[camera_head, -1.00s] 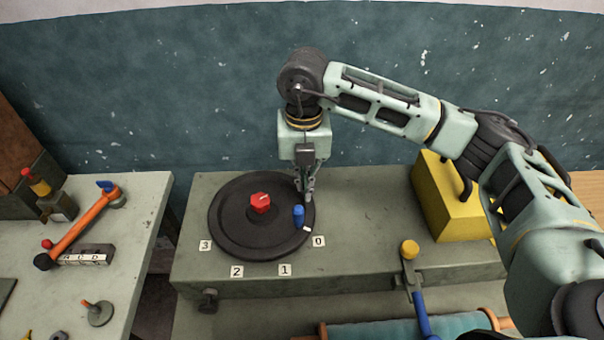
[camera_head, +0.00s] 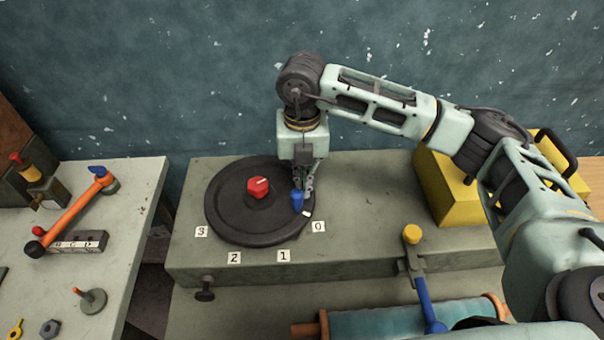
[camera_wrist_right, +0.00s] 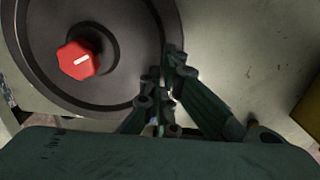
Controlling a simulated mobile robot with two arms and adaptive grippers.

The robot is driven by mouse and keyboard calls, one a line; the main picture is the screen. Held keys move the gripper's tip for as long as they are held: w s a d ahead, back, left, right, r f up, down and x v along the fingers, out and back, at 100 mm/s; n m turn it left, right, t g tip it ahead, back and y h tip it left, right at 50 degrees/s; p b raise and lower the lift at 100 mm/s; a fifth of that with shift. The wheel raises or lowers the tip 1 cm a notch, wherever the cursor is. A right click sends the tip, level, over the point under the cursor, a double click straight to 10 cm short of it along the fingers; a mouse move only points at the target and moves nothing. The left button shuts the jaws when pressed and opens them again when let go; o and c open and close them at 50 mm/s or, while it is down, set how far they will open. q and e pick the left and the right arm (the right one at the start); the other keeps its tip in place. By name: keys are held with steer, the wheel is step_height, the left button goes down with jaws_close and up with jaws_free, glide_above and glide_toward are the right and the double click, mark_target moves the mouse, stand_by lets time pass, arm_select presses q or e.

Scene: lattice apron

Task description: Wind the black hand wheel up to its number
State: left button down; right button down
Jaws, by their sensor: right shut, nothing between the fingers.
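The black hand wheel (camera_head: 225,205) lies flat on a grey-green bench, with a red hexagonal knob (camera_head: 258,187) with a white mark at its centre. A blue handle (camera_head: 297,202) stands on the wheel's right rim. A white mark on the rim beside it is near the label 0 (camera_head: 318,226). Labels 1 (camera_head: 284,256), 2 (camera_head: 234,258) and 3 (camera_head: 201,231) follow around the front edge to the left. My right gripper (camera_head: 309,193) is shut and empty, pointing down just behind and right of the handle. In the wrist view the gripper (camera_wrist_right: 165,85) is at the wheel's (camera_wrist_right: 130,20) edge; the handle is not clearly visible there.
A yellow box with a dark handle (camera_head: 455,200) stands right of the wheel, under my right arm. A lever with a yellow knob (camera_head: 411,234) and blue grip is at the bench's front. A left table holds an orange lever (camera_head: 75,215) and small parts.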

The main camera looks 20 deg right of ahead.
mark_target(296, 193)
steer(key=shift+f, duration=0.55)
steer(key=shift+s+r, duration=0.2)
steer(key=shift+s, duration=0.05)
steer(key=shift+s+a+p, duration=0.45)
steer(key=shift+s+p, duration=0.25)
steer(key=shift+s, duration=0.05)
steer(key=shift+s+a+p, duration=0.85)
steer(key=shift+s, duration=0.1)
steer(key=shift+s+a+f+b, duration=0.1)
steer(key=shift+s+a+b, duration=0.2)
steer(key=shift+s+a, duration=0.25)
steer(key=shift+s+a+b, duration=0.15)
steer(key=shift+a+b, duration=0.6)
steer(key=shift+a, duration=0.45)
steer(key=shift+d, duration=0.15)
stand_by(0.3)
steer(key=shift+d+b, duration=0.55)
steer(key=shift+d, duration=0.85)
